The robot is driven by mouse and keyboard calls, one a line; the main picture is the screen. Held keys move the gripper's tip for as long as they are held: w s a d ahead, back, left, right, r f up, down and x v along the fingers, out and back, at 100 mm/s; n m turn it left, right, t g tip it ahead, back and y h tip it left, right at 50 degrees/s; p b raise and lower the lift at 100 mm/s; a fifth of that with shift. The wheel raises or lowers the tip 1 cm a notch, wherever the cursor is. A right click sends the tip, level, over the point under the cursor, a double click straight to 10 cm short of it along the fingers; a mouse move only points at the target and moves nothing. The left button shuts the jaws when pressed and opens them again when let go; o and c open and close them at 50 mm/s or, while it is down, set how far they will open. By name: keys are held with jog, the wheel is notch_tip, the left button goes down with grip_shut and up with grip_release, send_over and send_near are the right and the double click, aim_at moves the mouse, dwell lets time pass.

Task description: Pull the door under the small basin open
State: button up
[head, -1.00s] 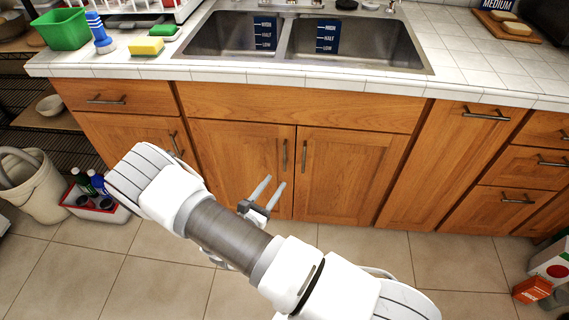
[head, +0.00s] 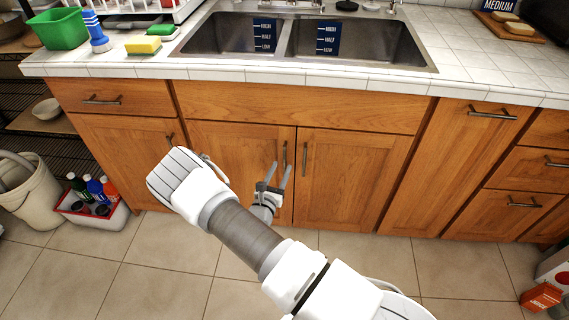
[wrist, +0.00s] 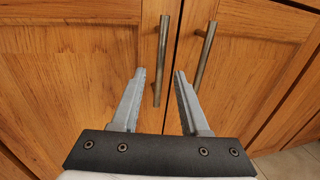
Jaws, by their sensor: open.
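The sink has two basins, a smaller left one (head: 228,38) and a larger right one (head: 370,45). Below are two shut wooden doors: the left door (head: 225,150), under the smaller basin, and the right door (head: 350,180). The left door's upright bar handle (head: 285,153) is near its right edge; it also shows in the wrist view (wrist: 163,55). My gripper (head: 280,166) is open and empty, in front of the left door. In the wrist view my fingertips (wrist: 160,72) appear on either side of that handle; whether they reach its depth I cannot tell.
The right door's handle (wrist: 204,57) is close beside, just right of my right finger. A white bin (head: 30,190) and a red-and-white caddy of bottles (head: 112,222) stand on the floor at left. Floor before the doors is clear except for my arm.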

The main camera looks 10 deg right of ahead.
aim_at(284, 162)
jog(key=shift+b+x, duration=0.4)
jog(key=shift+x, duration=1.85)
jog(key=shift+c, duration=0.2)
grip_shut()
